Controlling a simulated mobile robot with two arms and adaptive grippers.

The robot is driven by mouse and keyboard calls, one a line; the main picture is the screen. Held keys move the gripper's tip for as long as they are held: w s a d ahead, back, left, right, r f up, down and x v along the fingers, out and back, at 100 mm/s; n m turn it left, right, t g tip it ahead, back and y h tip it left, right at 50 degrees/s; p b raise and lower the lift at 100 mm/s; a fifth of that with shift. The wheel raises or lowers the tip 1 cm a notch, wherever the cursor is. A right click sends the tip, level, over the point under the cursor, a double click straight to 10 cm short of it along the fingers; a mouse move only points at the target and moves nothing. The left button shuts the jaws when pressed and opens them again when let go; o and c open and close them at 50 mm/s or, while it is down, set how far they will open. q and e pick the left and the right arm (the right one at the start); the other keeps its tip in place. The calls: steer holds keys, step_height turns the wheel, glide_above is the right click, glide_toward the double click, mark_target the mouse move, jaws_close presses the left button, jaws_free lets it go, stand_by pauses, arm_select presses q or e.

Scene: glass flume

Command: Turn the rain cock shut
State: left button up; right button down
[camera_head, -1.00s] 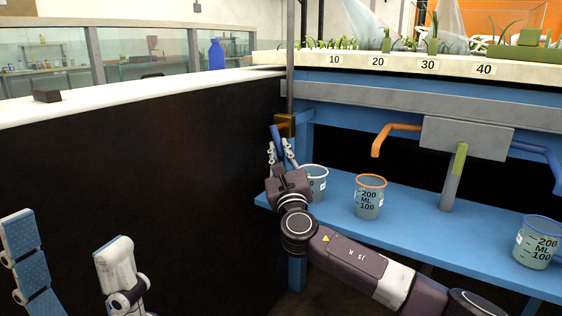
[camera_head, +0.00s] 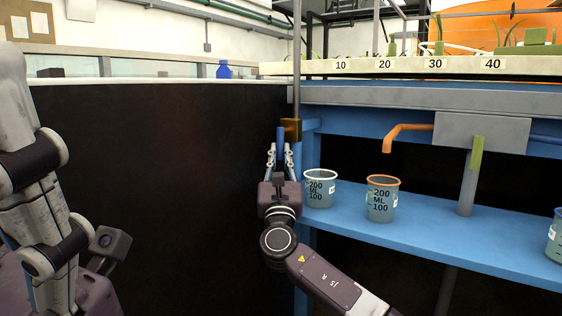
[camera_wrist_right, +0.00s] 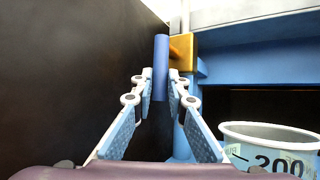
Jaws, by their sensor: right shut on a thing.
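The rain cock has a brass body (camera_head: 292,126) on the upright grey pipe and a blue lever (camera_head: 281,135). The lever stands upright in the picture, just left of the brass body. My right gripper (camera_head: 281,150) is shut on the lever from the near side. In the right wrist view the lever (camera_wrist_right: 161,60) rises between the fingers (camera_wrist_right: 160,82), joined to the brass body (camera_wrist_right: 183,52) by a short stem. Part of my left gripper (camera_head: 22,100) shows large at the left edge; its fingertip gap cannot be made out.
A white-rimmed beaker (camera_head: 320,190) stands close right of my right gripper, with an orange-rimmed beaker (camera_head: 382,200) beyond it on the blue shelf (camera_head: 440,233). An orange spout (camera_head: 405,128) hangs above. A dark wall (camera_head: 160,180) fills the left.

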steer(key=shift+a+f, duration=0.1)
stand_by(0.3)
steer(key=c, duration=1.9)
jaws_free()
steer(key=v, duration=1.2)
